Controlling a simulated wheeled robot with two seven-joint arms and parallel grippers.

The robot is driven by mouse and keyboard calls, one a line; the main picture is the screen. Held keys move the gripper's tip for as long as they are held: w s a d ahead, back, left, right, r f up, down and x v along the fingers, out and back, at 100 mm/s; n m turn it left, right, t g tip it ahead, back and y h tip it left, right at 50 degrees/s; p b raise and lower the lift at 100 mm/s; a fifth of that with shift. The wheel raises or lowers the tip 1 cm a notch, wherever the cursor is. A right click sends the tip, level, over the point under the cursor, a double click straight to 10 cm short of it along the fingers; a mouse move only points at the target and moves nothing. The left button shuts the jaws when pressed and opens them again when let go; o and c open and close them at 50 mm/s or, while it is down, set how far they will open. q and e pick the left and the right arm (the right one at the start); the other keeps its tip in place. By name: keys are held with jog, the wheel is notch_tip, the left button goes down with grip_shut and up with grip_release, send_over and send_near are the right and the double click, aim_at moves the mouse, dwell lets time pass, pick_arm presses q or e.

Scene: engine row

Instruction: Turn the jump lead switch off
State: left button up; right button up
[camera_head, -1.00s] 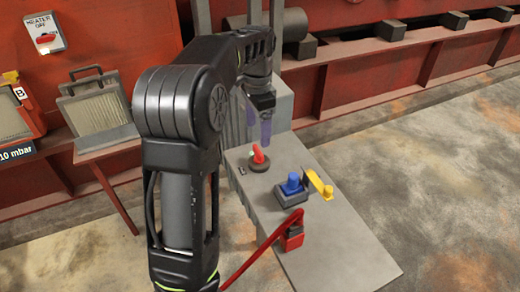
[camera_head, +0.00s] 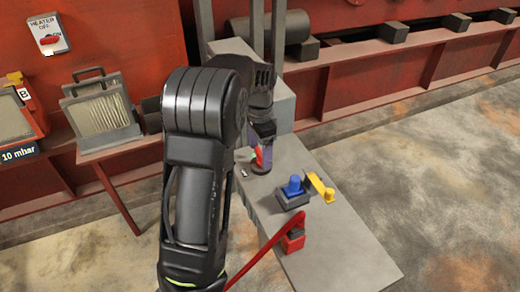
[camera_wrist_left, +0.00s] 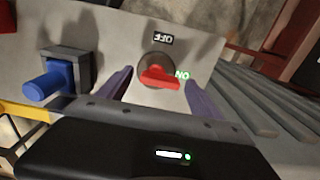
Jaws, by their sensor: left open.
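The jump lead switch is a red handle (camera_head: 257,158) on a dark round base, on top of the grey bench (camera_head: 335,250). In the left wrist view the red handle (camera_wrist_left: 160,78) lies with its end towards the green ON label (camera_wrist_left: 182,76). The black OFF label (camera_wrist_left: 163,39) sits at the top edge of the round base. My left gripper (camera_head: 262,158) points down at the switch. Its purple fingers are open, one on each side of the handle, with no clear contact seen. My right gripper is not in view.
A blue knob (camera_head: 293,184) on a dark block stands beside the switch, with a yellow lever (camera_head: 320,187) next to it. A red clamp (camera_head: 293,240) with a red cable is nearer. A heater panel (camera_head: 49,35) hangs on the red wall. The bench's near end is clear.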

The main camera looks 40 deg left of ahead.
pick_arm(q)
jog(key=c, duration=1.4)
jog(key=shift+r+n, duration=0.1)
jog(key=shift+n, duration=0.3)
jog(key=n+p, duration=0.1)
jog(key=n, duration=0.2)
jog(key=shift+s+a+n, duration=0.1)
jog(key=shift+n, duration=0.2)
jog(key=n+p, duration=0.1)
jog(key=n, duration=0.3)
jog(key=shift+s, duration=0.1)
jog(key=n+p, duration=0.1)
jog(key=n, duration=0.4)
jog(key=shift+s, duration=0.15)
jog(key=n+p, duration=0.1)
jog(key=n, duration=0.3)
jog(key=shift+d+p, duration=0.2)
jog(key=shift+p, duration=0.1)
jog(key=shift+n, duration=0.4)
